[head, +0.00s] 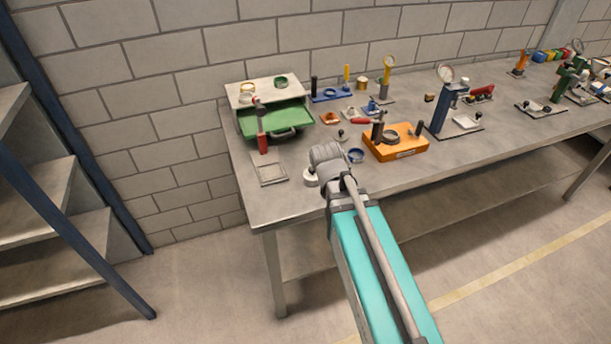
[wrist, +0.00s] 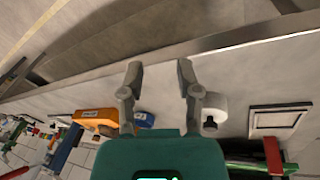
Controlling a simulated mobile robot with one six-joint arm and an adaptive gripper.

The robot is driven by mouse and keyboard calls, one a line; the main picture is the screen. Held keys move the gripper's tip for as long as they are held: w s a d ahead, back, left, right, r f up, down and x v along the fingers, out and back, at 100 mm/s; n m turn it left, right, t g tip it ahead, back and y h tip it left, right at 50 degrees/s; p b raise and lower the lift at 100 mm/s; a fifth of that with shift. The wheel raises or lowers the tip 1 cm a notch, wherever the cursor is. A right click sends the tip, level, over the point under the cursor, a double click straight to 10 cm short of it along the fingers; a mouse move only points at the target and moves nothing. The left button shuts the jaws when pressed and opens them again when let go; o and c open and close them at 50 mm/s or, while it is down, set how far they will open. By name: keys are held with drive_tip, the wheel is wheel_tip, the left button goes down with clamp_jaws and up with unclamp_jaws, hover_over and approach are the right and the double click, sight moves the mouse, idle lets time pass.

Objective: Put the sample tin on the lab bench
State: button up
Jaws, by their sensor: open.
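The lab bench (head: 452,158) stands along the block wall. It also shows across the wrist view (wrist: 60,101). My gripper (wrist: 159,70) is open over the bench near its front edge, with nothing between its fingers. In the head view my arm's wrist hides it. I cannot tell for sure which thing is the sample tin. A small brass-coloured round thing (head: 362,83) stands at the back of the bench. A white round piece with a dark knob (wrist: 214,108) is beside my right finger, and a blue ring-shaped piece (head: 356,155) is close to my wrist.
An orange block (head: 398,143) is right of my wrist. A green tray (head: 278,119) under a light shelf and a flat square frame (head: 269,169) are left. A blue-grey upright gauge stand (head: 443,103) and several tools are farther right. Shelves (head: 60,215) stand at the left.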

drive_tip(key=shift+s+d+f+n+g+y, duration=0.2)
drive_tip(key=shift+s+d+n+y, duration=0.3)
drive_tip(key=shift+s+d, duration=0.5)
drive_tip(key=shift+s+d+f+n+g+y, duration=0.1)
drive_tip(key=shift+s+d+n+g+y, duration=0.2)
drive_tip(key=shift+s+d+y, duration=0.7)
drive_tip(key=shift+s+a+h, duration=0.2)
drive_tip(key=shift+s+h, duration=0.1)
